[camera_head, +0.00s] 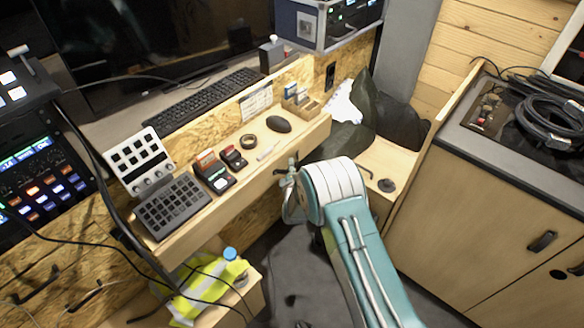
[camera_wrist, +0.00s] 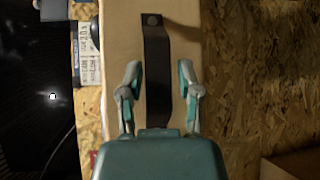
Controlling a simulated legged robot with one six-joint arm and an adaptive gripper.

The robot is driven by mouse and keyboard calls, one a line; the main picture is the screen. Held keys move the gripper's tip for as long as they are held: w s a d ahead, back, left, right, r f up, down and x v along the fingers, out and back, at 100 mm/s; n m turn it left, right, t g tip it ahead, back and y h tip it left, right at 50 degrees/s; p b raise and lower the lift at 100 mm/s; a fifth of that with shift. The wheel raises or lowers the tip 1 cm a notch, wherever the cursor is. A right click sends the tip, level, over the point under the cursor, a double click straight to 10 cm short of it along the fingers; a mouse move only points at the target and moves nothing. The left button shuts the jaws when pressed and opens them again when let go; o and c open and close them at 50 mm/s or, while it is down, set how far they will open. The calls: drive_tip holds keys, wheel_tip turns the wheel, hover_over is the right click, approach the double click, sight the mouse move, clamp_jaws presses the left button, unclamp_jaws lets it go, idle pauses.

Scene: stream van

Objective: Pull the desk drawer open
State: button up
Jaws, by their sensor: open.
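The desk drawer's pale wooden front (camera_wrist: 119,45) fills the middle of the wrist view. Its dark strap handle (camera_wrist: 156,50) runs lengthwise up that view, with a round fastener at its far end. My gripper (camera_wrist: 158,72) is open, with one teal-and-grey finger on each side of the handle. I see gaps between both fingers and the handle; I cannot tell how deep the tips reach. In the head view my gripper (camera_head: 290,192) is at the desk's front face (camera_head: 240,190), partly hidden by my arm. The drawer looks flush with the desk front.
The desk top carries a keypad (camera_head: 172,206), card readers (camera_head: 222,168), a tape roll (camera_head: 248,142) and a mouse (camera_head: 278,124). A box with a yellow vest (camera_head: 208,290) stands below left. A wooden cabinet (camera_head: 480,215) stands at right. Dark floor lies between.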

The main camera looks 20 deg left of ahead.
drive_tip(key=shift+w+a, duration=0.1)
drive_tip(key=shift+a, duration=0.1)
drive_tip(key=shift+d, duration=0.1)
clamp_jaws()
drive_tip(key=shift+d, duration=0.15)
drive_tip(key=s+d, duration=0.3)
drive_tip(key=d, duration=0.3)
drive_tip(key=s+d, duration=0.3)
drive_tip(key=d, duration=0.4)
drive_tip(key=shift+d+f, duration=0.15)
drive_tip(key=shift+d, duration=0.15)
